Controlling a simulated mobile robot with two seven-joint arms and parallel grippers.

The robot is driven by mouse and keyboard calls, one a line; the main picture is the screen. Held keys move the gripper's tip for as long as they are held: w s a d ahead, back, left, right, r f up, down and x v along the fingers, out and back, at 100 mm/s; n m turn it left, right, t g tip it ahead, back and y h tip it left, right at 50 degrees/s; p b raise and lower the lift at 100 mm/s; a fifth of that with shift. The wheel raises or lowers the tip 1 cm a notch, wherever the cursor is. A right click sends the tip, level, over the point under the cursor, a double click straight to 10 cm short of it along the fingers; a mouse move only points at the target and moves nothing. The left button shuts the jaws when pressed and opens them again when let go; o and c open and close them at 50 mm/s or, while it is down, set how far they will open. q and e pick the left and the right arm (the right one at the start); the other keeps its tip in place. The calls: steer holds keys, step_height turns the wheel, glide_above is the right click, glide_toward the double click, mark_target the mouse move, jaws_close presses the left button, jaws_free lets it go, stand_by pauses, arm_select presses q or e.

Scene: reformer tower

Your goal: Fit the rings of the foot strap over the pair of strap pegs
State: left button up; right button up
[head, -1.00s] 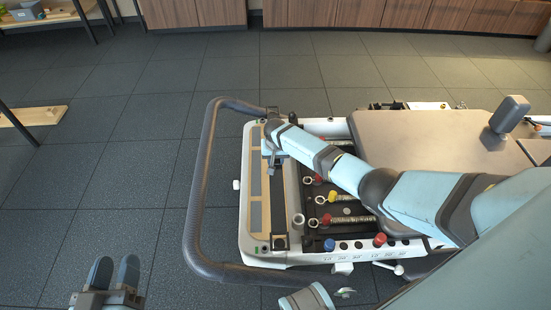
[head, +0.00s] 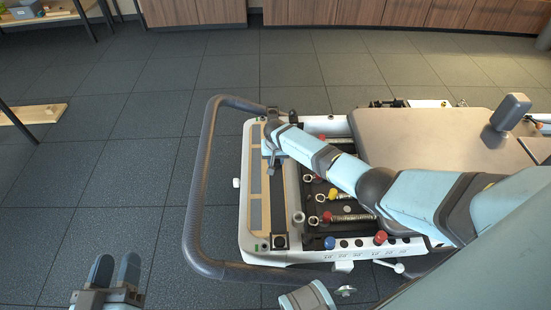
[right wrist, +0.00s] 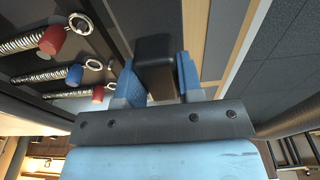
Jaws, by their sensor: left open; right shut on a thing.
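My right gripper (head: 271,150) reaches over the white end frame of the reformer. In the right wrist view its blue fingers (right wrist: 157,72) are shut on a black padded block (right wrist: 154,47). I cannot tell whether this block belongs to the foot strap. A long dark strip (head: 279,205), possibly the strap, lies along the end frame, with a black square piece (head: 279,241) at its near end. My right arm hides part of the far end. I cannot make out the rings or strap pegs for certain. My left gripper (head: 115,272) is open and empty, above the floor at lower left.
A grey curved bar (head: 197,190) loops around the frame's left end. Springs with red (head: 327,216), yellow (head: 332,193) and blue (head: 329,243) knobs lie right of the strip. The beige carriage (head: 425,140) is further right.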

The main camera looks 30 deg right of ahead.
steer(key=shift+f+b, duration=0.75)
steer(key=shift+f, duration=0.4)
arm_select(q)
steer(key=shift+f, duration=0.75)
arm_select(e)
steer(key=o, duration=1.1)
step_height(320, 180, up, 2)
steer(key=shift+r+p, duration=0.1)
steer(key=shift+p, duration=0.75)
steer(key=r+p, duration=0.1)
steer(key=r, duration=0.2)
steer(key=r+p, duration=0.2)
steer(key=r, duration=0.2)
steer(key=s+r+p, duration=0.1)
steer(key=r, duration=0.2)
steer(key=shift+s+a+r+p, duration=0.1)
steer(key=shift+a+r+p, duration=0.1)
steer(key=shift+a+p, duration=0.15)
arm_select(q)
steer(key=s+a+f+g+y, duration=0.2)
steer(key=a+f+g+y, duration=0.1)
steer(key=f, duration=0.4)
steer(key=shift+s+a+g, duration=0.25)
steer(key=shift+a+g, duration=0.25)
steer(key=shift+g, duration=0.2)
arm_select(e)
steer(key=shift+s+r, duration=0.1)
steer(key=shift+r, duration=0.5)
